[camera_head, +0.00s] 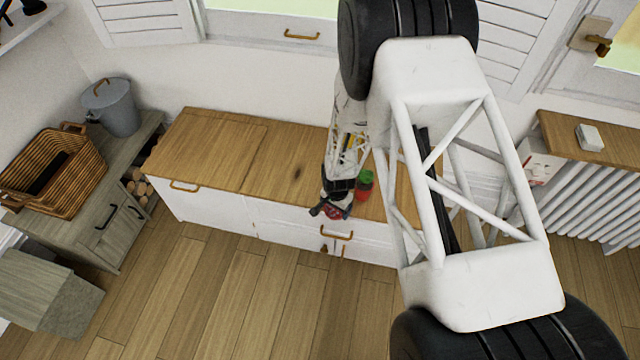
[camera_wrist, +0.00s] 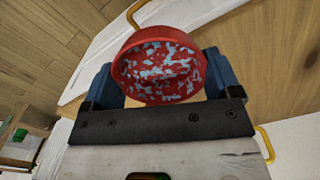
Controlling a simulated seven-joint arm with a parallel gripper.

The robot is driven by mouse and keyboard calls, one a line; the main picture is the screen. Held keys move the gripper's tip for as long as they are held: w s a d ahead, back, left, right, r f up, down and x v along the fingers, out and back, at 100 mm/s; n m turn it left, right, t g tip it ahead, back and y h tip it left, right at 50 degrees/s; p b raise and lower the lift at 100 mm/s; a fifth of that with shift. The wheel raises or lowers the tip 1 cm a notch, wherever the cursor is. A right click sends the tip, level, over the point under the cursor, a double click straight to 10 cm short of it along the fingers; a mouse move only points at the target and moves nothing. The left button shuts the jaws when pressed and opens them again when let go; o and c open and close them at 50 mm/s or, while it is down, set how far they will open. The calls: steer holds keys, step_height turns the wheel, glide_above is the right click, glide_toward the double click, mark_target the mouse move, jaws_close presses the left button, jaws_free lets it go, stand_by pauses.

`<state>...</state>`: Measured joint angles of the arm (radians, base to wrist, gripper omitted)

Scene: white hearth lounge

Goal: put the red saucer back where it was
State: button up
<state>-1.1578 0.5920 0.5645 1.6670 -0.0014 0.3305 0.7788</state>
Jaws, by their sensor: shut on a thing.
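The red saucer (camera_wrist: 158,72), speckled light blue on its face, is held between the two blue fingers of my gripper (camera_wrist: 160,88) in the wrist view. It is tilted, with its speckled face toward the wrist camera. In the head view my gripper (camera_head: 330,207) is over the front edge of the long wood-topped cabinet (camera_head: 225,150), with the saucer (camera_head: 337,213) showing as a small red patch. My arm hides part of the saucer and of the cabinet top. I cannot tell whether the saucer touches the cabinet.
A red object with a green top (camera_head: 365,184) stands on the cabinet, close to the right of my gripper. The cabinet top to the left is clear except for a dark mark. A wicker basket (camera_head: 55,172) and grey bucket (camera_head: 112,108) are at the left.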

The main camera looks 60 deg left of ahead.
steer(key=shift+s+a, duration=0.35)
steer(key=shift+s, duration=0.3)
steer(key=shift+s+a, duration=0.35)
steer(key=shift+s, duration=0.3)
steer(key=shift+a, duration=0.1)
glide_above(320, 184)
steer(key=shift+a+f, duration=0.1)
steer(key=shift+f, duration=0.6)
steer(key=shift+f, duration=0.1)
steer(key=shift+f, duration=1.7)
steer(key=shift+f, duration=0.15)
steer(key=o, duration=0.8)
steer(key=shift+r, duration=0.2)
